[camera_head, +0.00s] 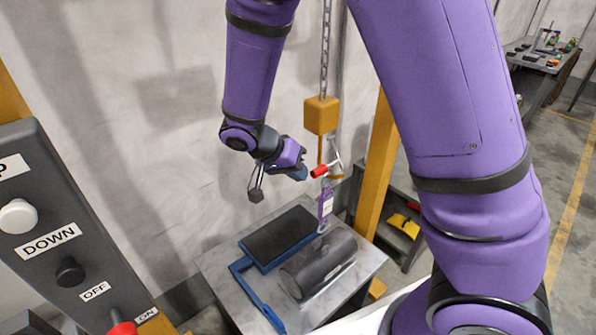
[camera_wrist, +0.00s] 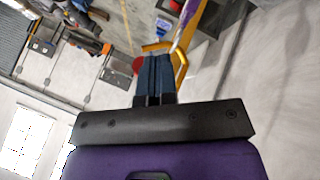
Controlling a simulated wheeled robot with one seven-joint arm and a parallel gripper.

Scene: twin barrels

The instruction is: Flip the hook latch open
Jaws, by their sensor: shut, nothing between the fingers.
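A yellow hoist block (camera_head: 321,115) hangs on a chain, with a yellow hook (camera_head: 334,176) under it. At the hook is a pale metal piece with a red end (camera_head: 319,171), which seems to be the latch. A purple strap (camera_head: 325,205) hangs just below. My gripper (camera_head: 302,174) is just left of the red end. In the wrist view my gripper (camera_wrist: 155,62) has its dark blue fingers together and empty. They partly cover the red end (camera_wrist: 138,65); the yellow hook (camera_wrist: 182,68) curves to their right. I cannot tell whether the fingers touch the latch.
A dark cylinder (camera_head: 320,264) lies on the metal table (camera_head: 222,262) below the hook, beside a dark panel with a blue frame (camera_head: 249,264). A yellow post (camera_head: 379,165) stands right of the hook. A control panel (camera_head: 50,215) is at the left front.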

